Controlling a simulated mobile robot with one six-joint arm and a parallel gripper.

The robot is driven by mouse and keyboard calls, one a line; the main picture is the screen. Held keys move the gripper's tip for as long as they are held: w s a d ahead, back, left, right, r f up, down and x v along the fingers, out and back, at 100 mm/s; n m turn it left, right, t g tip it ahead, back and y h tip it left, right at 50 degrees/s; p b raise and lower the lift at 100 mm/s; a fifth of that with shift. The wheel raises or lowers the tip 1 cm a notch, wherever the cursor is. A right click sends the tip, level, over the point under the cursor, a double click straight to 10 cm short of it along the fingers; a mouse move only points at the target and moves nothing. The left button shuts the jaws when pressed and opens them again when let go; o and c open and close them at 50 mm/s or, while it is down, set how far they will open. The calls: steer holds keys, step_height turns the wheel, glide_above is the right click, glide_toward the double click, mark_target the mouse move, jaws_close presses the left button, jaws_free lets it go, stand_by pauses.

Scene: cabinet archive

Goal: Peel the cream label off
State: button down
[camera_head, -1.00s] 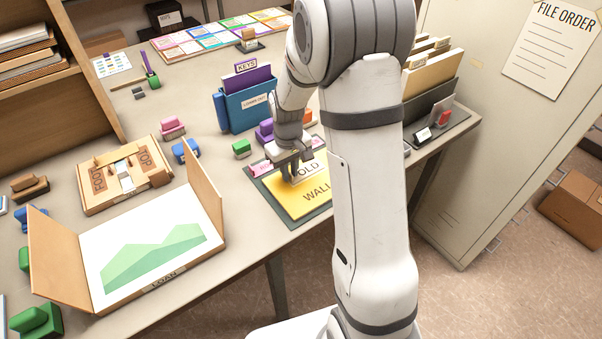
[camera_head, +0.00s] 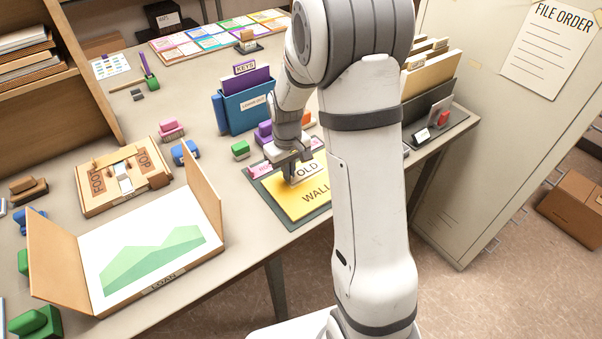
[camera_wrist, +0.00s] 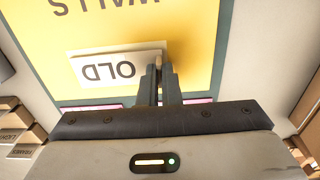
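The cream label (camera_wrist: 108,70) reads OLD and lies on a yellow folder (camera_head: 300,205) marked WALLS. In the head view the label (camera_head: 308,168) is partly hidden by my gripper (camera_head: 291,180), which points down at its left end. In the wrist view my gripper (camera_wrist: 161,80) is at the label's right end, its two fingers close together. A small cream edge shows between the fingertips, so they look shut on the label's end. The rest of the label looks flat on the folder.
The folder lies on a dark green mat (camera_head: 318,222) near the table's front edge. Purple, pink and green stamps and a blue file holder (camera_head: 245,112) stand close behind. An open LOAN folder (camera_head: 150,250) lies to the left.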

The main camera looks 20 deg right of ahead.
steer(key=shift+r+p, duration=2.7)
steer(key=shift+r, duration=1.7)
